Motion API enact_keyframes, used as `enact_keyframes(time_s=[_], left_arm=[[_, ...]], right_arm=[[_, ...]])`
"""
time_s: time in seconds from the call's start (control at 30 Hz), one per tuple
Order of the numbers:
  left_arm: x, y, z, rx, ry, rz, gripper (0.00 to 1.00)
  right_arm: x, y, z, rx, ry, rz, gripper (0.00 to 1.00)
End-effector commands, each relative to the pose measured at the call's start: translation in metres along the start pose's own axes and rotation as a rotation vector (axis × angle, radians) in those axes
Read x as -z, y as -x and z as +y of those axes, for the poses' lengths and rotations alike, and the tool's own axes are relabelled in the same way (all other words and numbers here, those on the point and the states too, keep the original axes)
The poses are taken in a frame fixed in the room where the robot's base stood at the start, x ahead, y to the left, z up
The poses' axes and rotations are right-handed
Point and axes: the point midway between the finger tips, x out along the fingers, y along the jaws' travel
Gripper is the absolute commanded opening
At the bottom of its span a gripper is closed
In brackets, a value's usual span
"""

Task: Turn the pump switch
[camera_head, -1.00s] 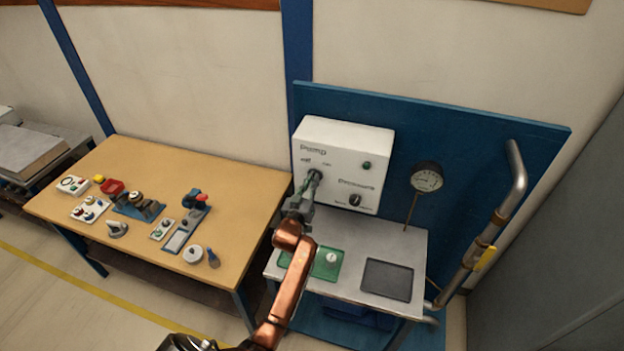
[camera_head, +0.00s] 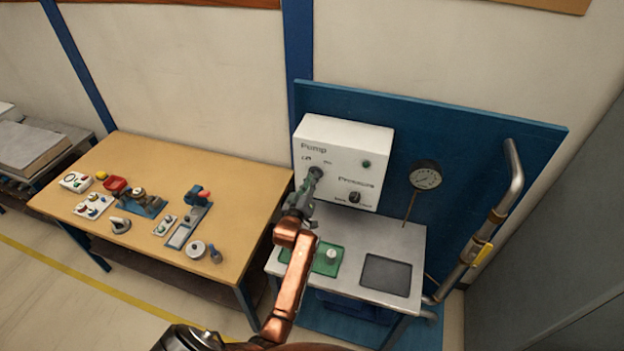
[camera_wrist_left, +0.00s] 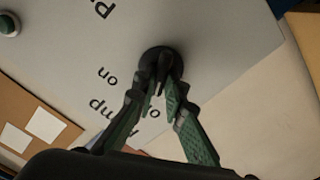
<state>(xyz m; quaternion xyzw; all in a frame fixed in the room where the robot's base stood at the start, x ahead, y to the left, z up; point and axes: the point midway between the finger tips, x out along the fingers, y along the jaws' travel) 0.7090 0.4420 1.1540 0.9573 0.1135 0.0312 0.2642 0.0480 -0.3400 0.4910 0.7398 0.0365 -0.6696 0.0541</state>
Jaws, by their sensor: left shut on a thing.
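The white control box (camera_head: 336,150) stands at the back of the small grey bench, with the label "Pump" at its upper left. My left gripper (camera_head: 314,176) reaches up to the box front and is shut on the pump switch. In the left wrist view the pump switch (camera_wrist_left: 161,60) is a round black knob, and the green-padded fingers of my left gripper (camera_wrist_left: 162,88) close on its grip part. The fingers partly hide the knob and the printing beside it. My right gripper is not in view.
A pressure knob (camera_head: 355,197) and a green indicator (camera_head: 366,163) sit on the same box. A round gauge (camera_head: 425,175) and a pipe with a yellow handle (camera_head: 482,254) are to the right. A wooden table (camera_head: 150,165) with several parts stands left.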

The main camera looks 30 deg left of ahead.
Motion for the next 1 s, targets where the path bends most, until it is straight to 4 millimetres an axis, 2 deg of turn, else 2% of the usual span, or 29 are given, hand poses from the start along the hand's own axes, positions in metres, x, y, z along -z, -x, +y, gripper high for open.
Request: enact_keyframes(time_s=[0.1, 0.13, 0.4, 0.63, 0.77, 0.87, 1.0], left_arm=[[-0.001, 0.000, 0.000, 0.000, 0.004, -0.001, 0.00], [-0.001, 0.000, 0.000, 0.000, 0.004, -0.001, 0.11], [0.000, 0.000, 0.000, 0.000, 0.001, -0.001, 0.28], [0.000, 0.000, 0.000, 0.000, 0.000, 0.000, 0.28], [-0.001, 0.008, -0.001, 0.001, 0.000, -0.001, 0.28], [-0.001, 0.022, -0.001, 0.002, 0.001, -0.001, 0.28], [-0.001, 0.052, -0.001, 0.002, 0.000, -0.001, 0.28]], right_arm=[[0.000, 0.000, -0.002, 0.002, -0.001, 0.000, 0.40], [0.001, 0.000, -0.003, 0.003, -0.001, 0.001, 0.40], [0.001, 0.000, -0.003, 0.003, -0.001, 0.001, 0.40], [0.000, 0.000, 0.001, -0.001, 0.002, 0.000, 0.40], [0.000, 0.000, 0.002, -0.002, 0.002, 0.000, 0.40], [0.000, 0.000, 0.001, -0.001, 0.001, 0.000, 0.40], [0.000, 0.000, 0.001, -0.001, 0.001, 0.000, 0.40]])
